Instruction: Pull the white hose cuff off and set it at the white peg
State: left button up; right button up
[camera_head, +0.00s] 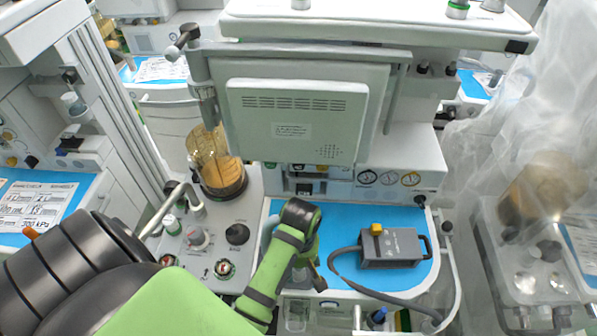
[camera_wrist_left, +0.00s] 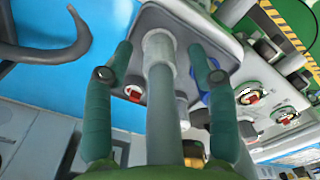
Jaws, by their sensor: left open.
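My left gripper (camera_head: 308,268) reaches down over the left part of the blue work surface in the head view. In the left wrist view its two green fingers (camera_wrist_left: 160,76) are open, one on each side of a pale grey hose. The light cuff (camera_wrist_left: 158,50) sits on this hose, between the fingers, at a grey block (camera_wrist_left: 208,38). I see gaps on both sides and no clear contact. In the head view the arm and gripper largely hide the cuff. I cannot make out the white peg for certain. My right gripper is not in view.
A grey box with a yellow knob (camera_head: 388,247) and a dark hose (camera_head: 372,292) lie on the blue work surface (camera_head: 345,217), right of the gripper. A screen back (camera_head: 295,120) stands behind. A control panel (camera_head: 205,242) with knobs and an amber canister (camera_head: 222,175) are at left.

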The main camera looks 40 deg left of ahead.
pick_arm(q)
notch_tip(320, 180, up, 5)
jog(key=shift+f, duration=0.1)
dwell(0.7)
